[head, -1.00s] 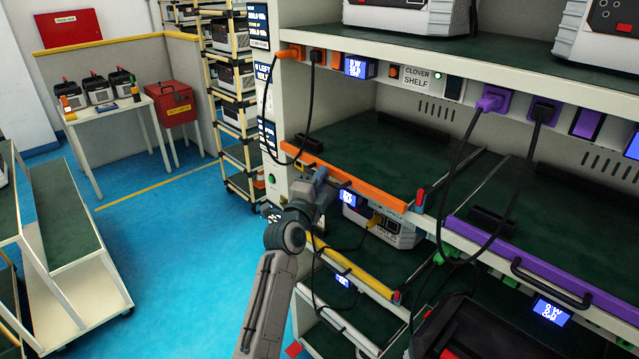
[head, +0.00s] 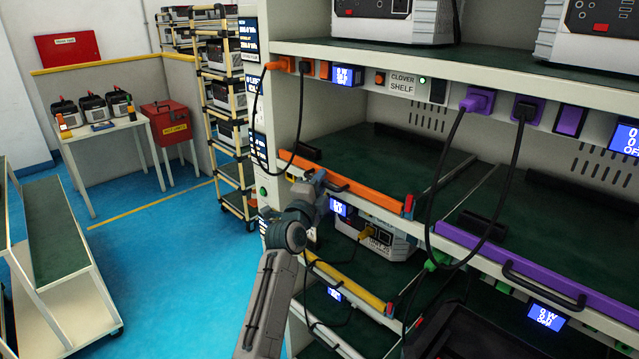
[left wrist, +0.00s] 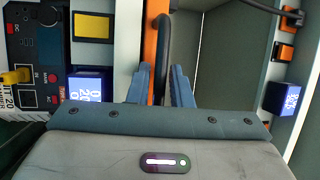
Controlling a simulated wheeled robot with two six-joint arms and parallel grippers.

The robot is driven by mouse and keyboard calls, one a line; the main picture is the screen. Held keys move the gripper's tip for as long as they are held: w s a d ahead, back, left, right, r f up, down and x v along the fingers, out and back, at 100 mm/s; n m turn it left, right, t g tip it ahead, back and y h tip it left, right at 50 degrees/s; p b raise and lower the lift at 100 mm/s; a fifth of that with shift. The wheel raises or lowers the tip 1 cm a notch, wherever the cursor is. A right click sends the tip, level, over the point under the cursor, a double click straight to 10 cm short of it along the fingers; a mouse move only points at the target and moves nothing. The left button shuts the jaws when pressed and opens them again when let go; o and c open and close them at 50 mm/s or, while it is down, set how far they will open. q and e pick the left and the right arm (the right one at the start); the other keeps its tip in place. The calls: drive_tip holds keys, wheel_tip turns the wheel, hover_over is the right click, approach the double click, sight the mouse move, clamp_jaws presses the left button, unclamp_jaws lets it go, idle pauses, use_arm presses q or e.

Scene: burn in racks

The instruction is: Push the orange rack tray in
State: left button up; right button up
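The orange rack tray (head: 375,195) has a long orange front bar with a dark handle and a green surface. It sits in the middle level of the rack, below the Clover Shelf label, and its green surface looks empty. My left gripper (head: 322,182) is at the handle, in front of the bar. My right gripper is not in view.
A purple-fronted tray (head: 510,270) is to the right, with black cables hanging in front. A red-and-blue post (head: 409,205) stands at the orange bar's right end. A yellow-fronted tray (head: 345,280) and a device (head: 378,240) are below. Blue floor (head: 180,260) is clear at left.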

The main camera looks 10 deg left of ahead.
use_arm(q)
drive_tip(key=shift+s+f, duration=0.2)
drive_tip(key=b+v, duration=0.4)
drive_tip(key=v, duration=0.6)
drive_tip(key=shift+s+b, duration=0.2)
drive_tip(key=shift+b, duration=0.1)
